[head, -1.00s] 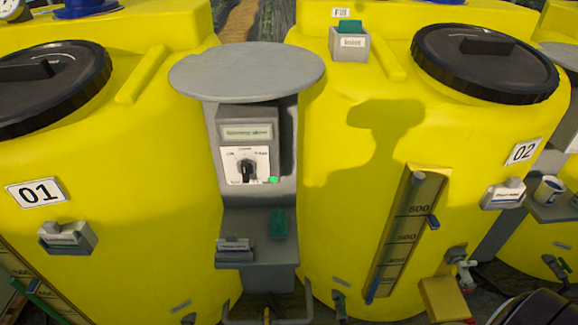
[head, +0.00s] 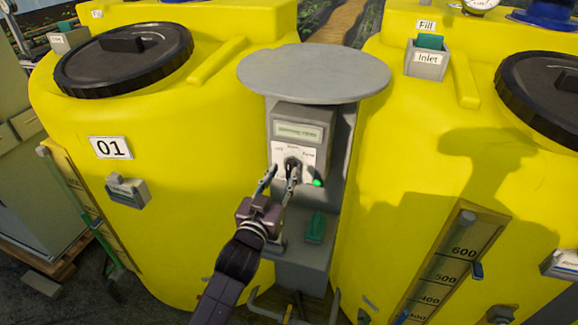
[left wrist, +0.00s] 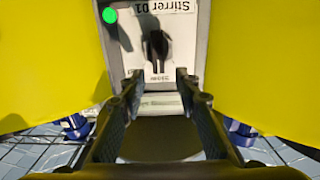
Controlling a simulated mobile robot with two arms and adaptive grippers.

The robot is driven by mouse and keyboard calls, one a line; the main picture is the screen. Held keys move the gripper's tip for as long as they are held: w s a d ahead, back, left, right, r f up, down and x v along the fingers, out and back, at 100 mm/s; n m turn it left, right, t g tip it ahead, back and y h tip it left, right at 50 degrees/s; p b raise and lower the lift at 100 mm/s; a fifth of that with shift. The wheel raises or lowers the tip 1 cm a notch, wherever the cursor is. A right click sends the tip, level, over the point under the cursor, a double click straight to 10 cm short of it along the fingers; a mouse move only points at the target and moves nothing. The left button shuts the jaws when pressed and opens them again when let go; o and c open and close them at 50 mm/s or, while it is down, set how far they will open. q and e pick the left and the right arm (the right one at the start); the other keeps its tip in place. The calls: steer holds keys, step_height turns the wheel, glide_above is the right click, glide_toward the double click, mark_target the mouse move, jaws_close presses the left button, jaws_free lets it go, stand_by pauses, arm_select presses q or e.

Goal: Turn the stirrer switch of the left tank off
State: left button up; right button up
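The stirrer switch, a black rotary knob (head: 292,166) on a white plate, sits on the grey control box (head: 300,118) between the two yellow tanks. In the left wrist view the knob (left wrist: 157,46) shows on a plate lettered "Stirrer 01". A green lamp (head: 317,182) glows beside it; it also shows in the left wrist view (left wrist: 109,16). The left tank (head: 150,215) carries the sign 01. My left gripper (head: 281,177) is in front of the plate, open, with its fingers apart. The knob lies ahead between the fingertips, and contact cannot be told. My right gripper is not in view.
A round grey cover (head: 314,70) overhangs the control box. Below the switch is a grey ledge with a green item (head: 316,227). The right tank (head: 400,170) stands close by, with a level gauge (head: 455,260). Pipes run near the floor.

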mark_target(288, 165)
arm_select(q)
steer(key=shift+x, duration=1.75)
steer(key=shift+c, duration=0.4)
jaws_close()
